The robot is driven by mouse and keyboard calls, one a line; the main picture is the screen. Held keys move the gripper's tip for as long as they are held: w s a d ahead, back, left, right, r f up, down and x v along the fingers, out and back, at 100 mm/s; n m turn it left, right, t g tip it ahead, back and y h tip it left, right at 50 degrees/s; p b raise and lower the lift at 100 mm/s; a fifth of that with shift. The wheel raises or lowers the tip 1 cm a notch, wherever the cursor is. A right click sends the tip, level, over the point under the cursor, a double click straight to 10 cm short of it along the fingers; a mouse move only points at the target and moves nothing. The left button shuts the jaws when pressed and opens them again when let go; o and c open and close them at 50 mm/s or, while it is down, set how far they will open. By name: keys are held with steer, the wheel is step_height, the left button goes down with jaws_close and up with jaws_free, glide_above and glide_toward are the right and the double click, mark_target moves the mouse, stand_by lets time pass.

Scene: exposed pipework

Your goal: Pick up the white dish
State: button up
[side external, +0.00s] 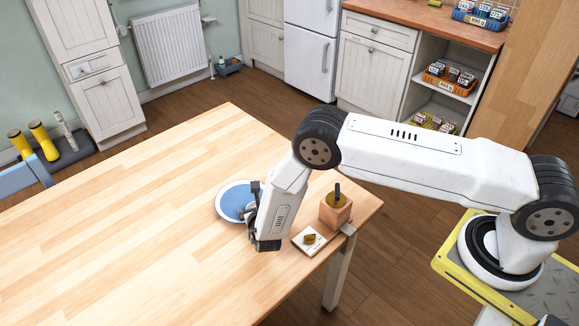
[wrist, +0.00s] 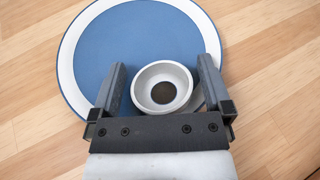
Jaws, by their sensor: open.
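A small round white dish (wrist: 145,90) with a dark centre lies between the fingers of my gripper (wrist: 162,66) in the wrist view. The fingers stand apart on either side of it, and I cannot tell whether they touch it. The dish is over the near right part of a blue plate with a white rim (wrist: 125,45). In the side view the plate (side external: 232,200) lies on the table, with my gripper (side external: 249,207) low over its right side. There the dish is mostly hidden by my gripper.
A white square coaster (side external: 299,243) with a small brownish item on it lies right of my gripper, near the table edge. Behind it stands an orange-brown block (side external: 335,212) with a dark upright piece. The wooden table (side external: 130,210) is clear to the left.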

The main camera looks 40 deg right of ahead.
stand_by(0.4)
steer(key=c, duration=1.3)
steer(key=shift+c, duration=0.2)
steer(key=shift+r, duration=1.05)
steer(key=s+d+r, duration=0.2)
steer(key=s+r, duration=0.9)
steer(key=s, duration=0.3)
steer(key=shift+d, duration=0.15)
steer(key=shift+f, duration=0.1)
